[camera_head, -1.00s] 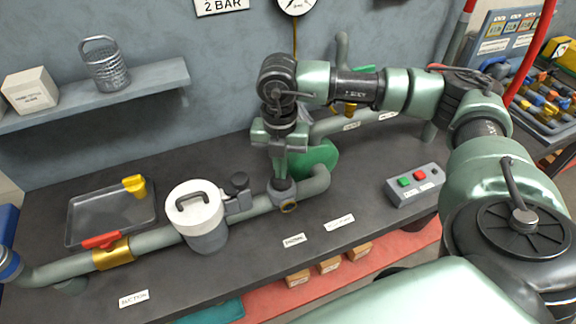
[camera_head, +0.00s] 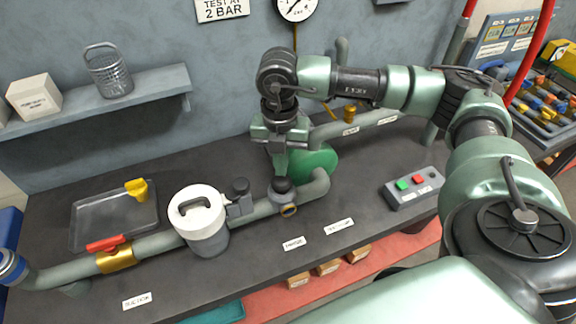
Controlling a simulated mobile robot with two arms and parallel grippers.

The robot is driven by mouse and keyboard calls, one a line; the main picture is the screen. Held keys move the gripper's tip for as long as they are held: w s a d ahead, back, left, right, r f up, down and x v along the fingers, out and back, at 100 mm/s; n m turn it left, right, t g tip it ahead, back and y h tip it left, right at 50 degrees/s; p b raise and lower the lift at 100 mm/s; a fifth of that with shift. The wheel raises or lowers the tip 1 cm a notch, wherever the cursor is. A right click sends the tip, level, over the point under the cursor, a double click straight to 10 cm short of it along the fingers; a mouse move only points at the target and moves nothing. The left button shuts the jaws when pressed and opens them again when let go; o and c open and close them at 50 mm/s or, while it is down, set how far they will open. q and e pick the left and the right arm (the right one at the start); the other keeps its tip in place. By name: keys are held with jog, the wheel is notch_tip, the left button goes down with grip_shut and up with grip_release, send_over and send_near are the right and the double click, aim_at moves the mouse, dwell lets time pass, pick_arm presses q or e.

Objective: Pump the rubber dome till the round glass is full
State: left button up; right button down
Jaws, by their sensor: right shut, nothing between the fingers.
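The black rubber dome (camera_head: 282,186) sits on top of a grey fitting in the pipe, at the middle of the head view. The round glass (camera_head: 289,210) is a small brass-ringed window on the front of that fitting. It looks dark, and its fill level is too small to tell. My right gripper (camera_head: 281,173) points down just above the dome, shut and empty, with a slight gap seeming to show between them. My left gripper is not in view.
A white-lidded strainer (camera_head: 200,218) stands left of the dome, with a black-capped block (camera_head: 239,197) between them. A green round housing (camera_head: 316,160) is close behind my right gripper. A red-and-green button box (camera_head: 412,188) is at right. The bench front is mostly clear.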

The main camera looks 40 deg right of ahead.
jog(key=shift+f, duration=0.1)
jog(key=shift+f+b, duration=1.35)
jog(key=shift+b, duration=0.1)
jog(key=shift+s, duration=0.1)
jog(key=shift+r+p, duration=0.95)
jog(key=shift+r, duration=0.55)
jog(key=shift+f, duration=0.25)
